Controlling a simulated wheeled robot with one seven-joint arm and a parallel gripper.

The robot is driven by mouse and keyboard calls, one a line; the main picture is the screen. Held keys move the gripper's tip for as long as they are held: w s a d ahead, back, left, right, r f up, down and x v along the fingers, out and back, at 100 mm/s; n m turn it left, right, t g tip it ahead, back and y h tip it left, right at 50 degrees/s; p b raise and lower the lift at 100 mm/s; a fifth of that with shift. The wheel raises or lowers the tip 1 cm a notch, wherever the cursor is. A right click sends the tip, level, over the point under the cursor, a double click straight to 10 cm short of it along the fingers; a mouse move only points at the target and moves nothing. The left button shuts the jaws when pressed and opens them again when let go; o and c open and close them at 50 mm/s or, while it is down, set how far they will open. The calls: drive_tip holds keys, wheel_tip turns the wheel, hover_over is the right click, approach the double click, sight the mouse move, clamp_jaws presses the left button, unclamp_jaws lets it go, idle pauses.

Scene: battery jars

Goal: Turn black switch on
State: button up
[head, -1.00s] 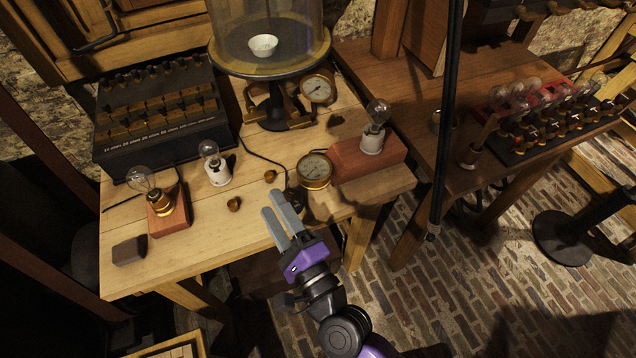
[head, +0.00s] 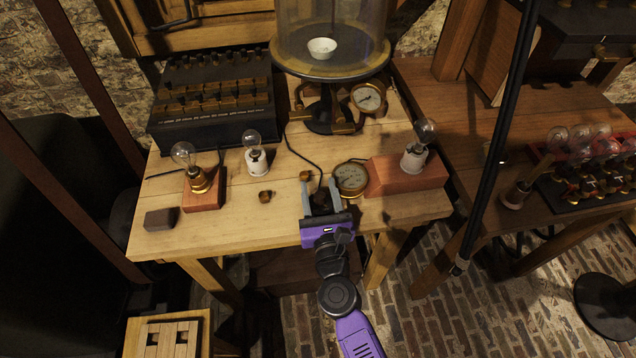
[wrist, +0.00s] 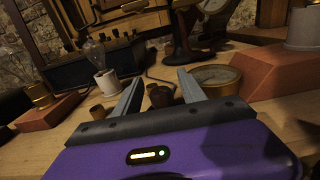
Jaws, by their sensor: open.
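My gripper (head: 321,183) is over the front edge of the wooden table, its two grey fingers spread and pointing to the back. A small dark round piece (wrist: 160,95) shows between the fingers in the wrist view, with a thin black wire leading to it. It may be the black switch, but I cannot tell for sure. In the head view a dark shape (head: 321,197) sits between the fingers, partly hidden by them. The fingers are not closed on it. Its on or off position cannot be made out.
A brass gauge (head: 351,178) lies just right of the fingers, beside a red block (head: 384,180) with a bulb. A black bank of brass switches (head: 214,106) and a glass jar (head: 331,35) stand behind.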

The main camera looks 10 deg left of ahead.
drive_tip(key=shift+x, duration=1.05)
clamp_jaws()
